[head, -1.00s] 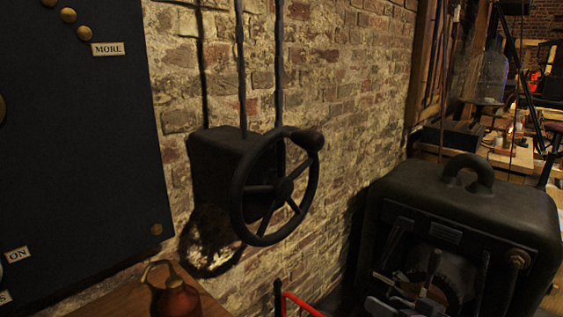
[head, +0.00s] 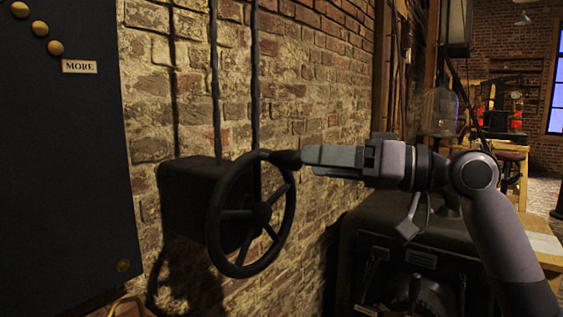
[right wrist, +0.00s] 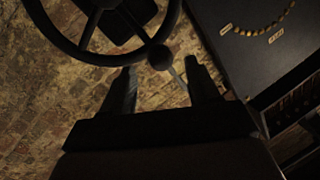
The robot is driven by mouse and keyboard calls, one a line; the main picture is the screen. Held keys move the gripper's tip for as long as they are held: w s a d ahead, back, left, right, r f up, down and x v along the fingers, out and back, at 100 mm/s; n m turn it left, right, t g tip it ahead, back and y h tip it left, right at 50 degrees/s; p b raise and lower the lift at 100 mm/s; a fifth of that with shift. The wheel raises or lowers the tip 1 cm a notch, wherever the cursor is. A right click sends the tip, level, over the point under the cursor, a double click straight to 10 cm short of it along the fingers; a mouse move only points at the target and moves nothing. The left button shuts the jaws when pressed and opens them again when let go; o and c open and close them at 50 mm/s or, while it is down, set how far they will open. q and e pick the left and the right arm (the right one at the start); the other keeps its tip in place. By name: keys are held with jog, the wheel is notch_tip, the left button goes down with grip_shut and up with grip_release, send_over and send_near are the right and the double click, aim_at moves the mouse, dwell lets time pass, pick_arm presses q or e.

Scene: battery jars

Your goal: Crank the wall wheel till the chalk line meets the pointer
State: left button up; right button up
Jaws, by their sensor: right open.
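The dark spoked wall wheel (head: 222,213) stands out from a black box (head: 182,195) on the brick wall. Its knob (head: 285,158) is at the upper right of the rim. My right gripper (head: 308,156) reaches in from the right with its fingertips at the knob. In the right wrist view the wheel (right wrist: 62,42) is at the top, and the knob (right wrist: 159,57) lies at the mouth of the open fingers (right wrist: 161,72). I cannot tell whether a finger touches it. I cannot make out a chalk line or pointer. My left gripper is out of view.
A dark panel (head: 60,150) with brass studs and a "MORE" label (head: 79,67) hangs left of the wheel. Rods run up the wall above the box. A dark machine (head: 375,225) stands below my right arm. A bench and glass jar (head: 440,112) are behind.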

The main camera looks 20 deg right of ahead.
aim_at(289, 159)
jog(key=x, duration=0.6)
jog(key=shift+p, duration=0.4)
grip_shut()
